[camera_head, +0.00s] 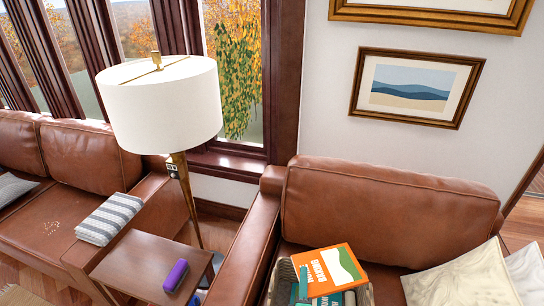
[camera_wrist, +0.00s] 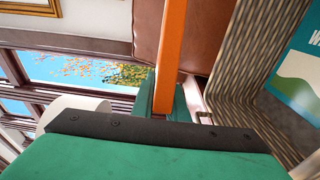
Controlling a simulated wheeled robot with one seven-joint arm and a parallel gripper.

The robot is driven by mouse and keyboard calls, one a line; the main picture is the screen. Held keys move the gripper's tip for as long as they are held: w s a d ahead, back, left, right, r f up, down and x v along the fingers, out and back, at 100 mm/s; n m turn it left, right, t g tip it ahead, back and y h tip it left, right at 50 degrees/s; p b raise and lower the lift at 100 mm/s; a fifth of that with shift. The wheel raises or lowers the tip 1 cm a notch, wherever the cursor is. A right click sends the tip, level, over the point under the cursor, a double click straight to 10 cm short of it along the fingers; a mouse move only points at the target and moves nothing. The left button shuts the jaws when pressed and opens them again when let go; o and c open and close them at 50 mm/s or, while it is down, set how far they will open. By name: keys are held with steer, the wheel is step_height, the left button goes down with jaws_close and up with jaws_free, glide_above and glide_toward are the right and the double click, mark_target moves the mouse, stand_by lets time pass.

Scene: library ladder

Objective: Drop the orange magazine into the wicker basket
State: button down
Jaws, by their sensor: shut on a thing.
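The orange magazine (camera_head: 322,272) shows a white and green cover in the head view, over the wicker basket (camera_head: 283,287) at the bottom of the picture. In the wrist view the orange magazine (camera_wrist: 170,55) is an upright orange strip seen edge-on. My gripper (camera_wrist: 167,103), with green fingers, is shut on it. The basket's woven wall (camera_wrist: 236,70) is just right of the magazine in the wrist view. A teal magazine (camera_wrist: 302,75) shows beyond that wall. The gap between the orange magazine and the basket is hard to judge.
A brown leather sofa (camera_head: 390,205) is behind the basket, with pale cushions (camera_head: 460,275) at right. A striped cloth (camera_head: 108,218) lies on another sofa's arm.

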steer(key=shift+f, duration=0.1)
steer(key=shift+d+f, duration=0.1)
steer(key=shift+f, duration=2.7)
steer(key=c, duration=1.7)
jaws_free()
steer(key=shift+o, duration=0.2)
steer(key=shift+f, duration=0.1)
